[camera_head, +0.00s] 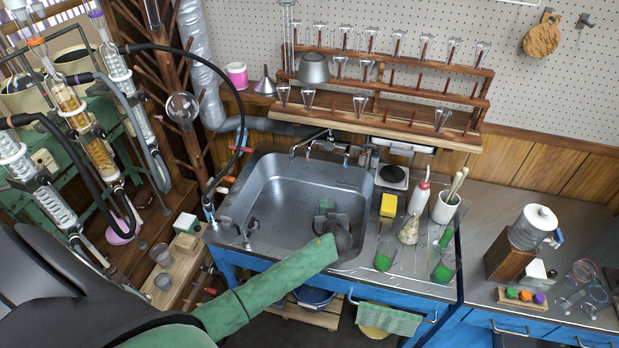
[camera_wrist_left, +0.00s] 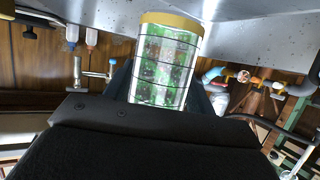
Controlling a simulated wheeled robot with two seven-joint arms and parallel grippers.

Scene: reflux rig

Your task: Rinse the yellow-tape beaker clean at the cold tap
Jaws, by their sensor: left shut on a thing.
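My left gripper (camera_head: 325,213) is shut on a beaker over the right part of the sink (camera_head: 270,205). The left wrist view shows the beaker (camera_wrist_left: 166,75) up close, a clear cylinder with dark lines, green smears or specks and a yellow band at the end nearest the picture's top. In the head view the gripper mostly hides it. A mixer-like tap (camera_head: 318,147) stands at the sink's back edge, left of and behind the gripper. A second tap (camera_head: 247,232) is at the sink's left front. I cannot tell which is cold. No water stream shows. My right gripper is out of view.
Two green-filled glass vessels (camera_head: 386,254) (camera_head: 443,266), a yellow sponge (camera_head: 388,206), a wash bottle (camera_head: 419,197) and a white pot (camera_head: 444,208) crowd the counter right of the sink. A glassware rack (camera_head: 385,95) hangs behind. The rest of the basin is clear.

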